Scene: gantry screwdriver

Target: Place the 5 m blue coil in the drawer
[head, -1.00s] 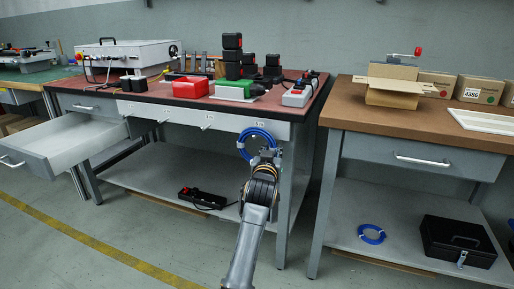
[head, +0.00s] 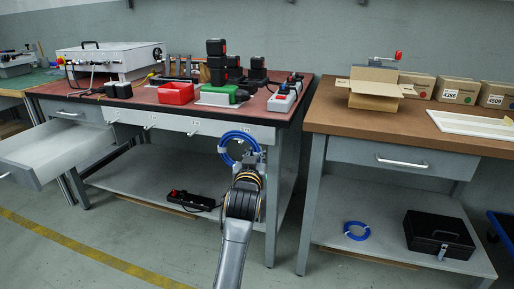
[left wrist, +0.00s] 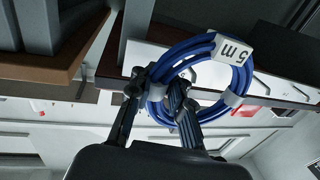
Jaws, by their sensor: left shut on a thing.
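The blue coil (head: 238,147) hangs upright at the front of the red-topped workbench, just below its edge. In the left wrist view the coil (left wrist: 205,75) fills the upper middle, and its white tag (left wrist: 232,50) reads "5 m". My left gripper (head: 247,160) is shut on the lower part of the coil; its fingers (left wrist: 160,95) show around the blue strands in the left wrist view. I cannot tell whether the coil still touches a hook. The drawer (head: 62,150) stands pulled open at the left end of the bench, and its visible inside is empty. My right gripper is not in view.
Another blue coil (head: 357,230) lies on the lower shelf of the right table, beside a black case (head: 438,234). A power strip (head: 191,200) lies on the left bench's lower shelf. Bare hooks (head: 192,132) stick out from the bench front. Open floor lies before the bench.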

